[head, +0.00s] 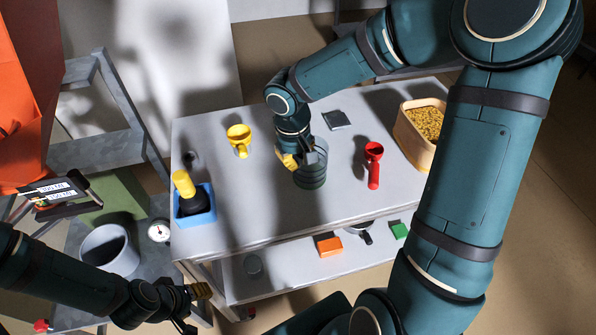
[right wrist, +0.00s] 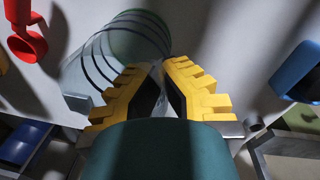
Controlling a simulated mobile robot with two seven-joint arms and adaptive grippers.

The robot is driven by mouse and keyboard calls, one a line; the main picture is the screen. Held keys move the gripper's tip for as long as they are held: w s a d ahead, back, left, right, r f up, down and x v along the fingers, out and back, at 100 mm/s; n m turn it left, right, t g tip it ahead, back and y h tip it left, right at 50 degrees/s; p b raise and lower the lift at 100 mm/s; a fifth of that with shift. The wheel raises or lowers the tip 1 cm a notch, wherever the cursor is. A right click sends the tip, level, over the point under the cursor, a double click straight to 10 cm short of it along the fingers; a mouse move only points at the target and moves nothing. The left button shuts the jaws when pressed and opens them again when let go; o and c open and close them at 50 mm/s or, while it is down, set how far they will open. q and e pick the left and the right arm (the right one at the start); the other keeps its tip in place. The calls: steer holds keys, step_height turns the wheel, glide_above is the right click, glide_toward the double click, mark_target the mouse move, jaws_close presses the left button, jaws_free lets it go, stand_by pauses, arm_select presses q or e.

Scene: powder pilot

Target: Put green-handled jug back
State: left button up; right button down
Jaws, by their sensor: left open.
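A clear jug with dark rings (head: 311,168) stands upright on the grey table; its side also shows in the right wrist view (right wrist: 122,42). I see no green handle; the part facing my right gripper is hidden. My right gripper (head: 286,161) has its yellow fingers at the jug's left side. In the right wrist view the fingers (right wrist: 163,72) lean close together with a narrow pale gap, and I cannot tell whether they hold anything. My left gripper (head: 200,303) is open and empty, low at the left, away from the jug.
On the table (head: 255,215) are a yellow scoop (head: 240,138), a red scoop (head: 373,165), a blue bin (head: 196,208), a dark square plate (head: 337,120) and a grain-filled tub (head: 421,128). A grey bucket (head: 108,248) and a dial (head: 159,231) stand at left. The table's front middle is clear.

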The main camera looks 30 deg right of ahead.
mark_target(297, 179)
steer(key=shift+f+b, duration=0.45)
steer(key=shift+f, duration=1.4)
steer(key=shift+f, duration=0.1)
steer(key=c, duration=1.1)
jaws_free()
steer(key=shift+c, duration=0.2)
